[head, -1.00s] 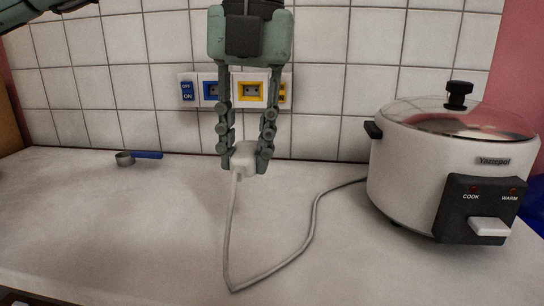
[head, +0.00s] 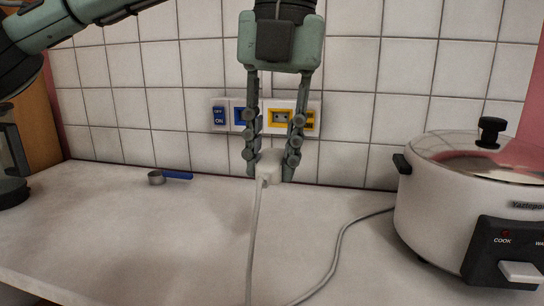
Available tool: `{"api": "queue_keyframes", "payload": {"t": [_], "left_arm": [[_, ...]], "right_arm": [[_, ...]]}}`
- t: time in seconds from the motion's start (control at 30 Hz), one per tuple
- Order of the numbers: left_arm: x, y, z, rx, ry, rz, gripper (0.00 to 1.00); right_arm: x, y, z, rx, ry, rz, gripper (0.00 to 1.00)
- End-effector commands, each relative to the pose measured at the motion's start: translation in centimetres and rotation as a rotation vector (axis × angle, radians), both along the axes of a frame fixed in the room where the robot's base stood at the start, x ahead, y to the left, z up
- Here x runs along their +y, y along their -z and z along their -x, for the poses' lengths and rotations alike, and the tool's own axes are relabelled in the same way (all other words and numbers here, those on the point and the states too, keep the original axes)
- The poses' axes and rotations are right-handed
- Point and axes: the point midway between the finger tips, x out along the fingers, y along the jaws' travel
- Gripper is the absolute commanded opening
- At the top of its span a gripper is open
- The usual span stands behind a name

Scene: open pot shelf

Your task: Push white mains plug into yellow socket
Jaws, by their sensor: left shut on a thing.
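The white mains plug (head: 269,167) is held between the fingertips of my left gripper (head: 270,170), which is shut on it above the worktop. Its grey-white cable hangs from the near side of the plug down to the worktop. The yellow socket (head: 279,117) is on the tiled wall behind, partly seen between the gripper's fingers. The plug is below the socket in the picture and apart from it. The plug's pins are hidden. My right gripper is not in view.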

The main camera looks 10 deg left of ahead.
Motion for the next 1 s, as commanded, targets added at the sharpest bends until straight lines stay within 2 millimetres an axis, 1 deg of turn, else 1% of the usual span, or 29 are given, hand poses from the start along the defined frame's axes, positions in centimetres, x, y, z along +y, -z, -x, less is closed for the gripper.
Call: {"api": "queue_keyframes", "payload": {"t": [0.03,0.17,0.27,1.0], "left_arm": [[0.0,-0.6,0.0,0.0,0.0,0.0,0.0],[0.0,-0.8,-0.1,0.001,0.0,-0.001,0.0],[0.1,-0.8,-0.5,0.002,-0.001,0.0,0.0],[1.4,-0.9,-6.3,0.002,-0.001,0.001,0.0]], "right_arm": [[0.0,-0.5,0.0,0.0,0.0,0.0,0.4],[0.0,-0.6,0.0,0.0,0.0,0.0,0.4],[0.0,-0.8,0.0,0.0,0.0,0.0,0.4],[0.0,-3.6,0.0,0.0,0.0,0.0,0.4]]}}
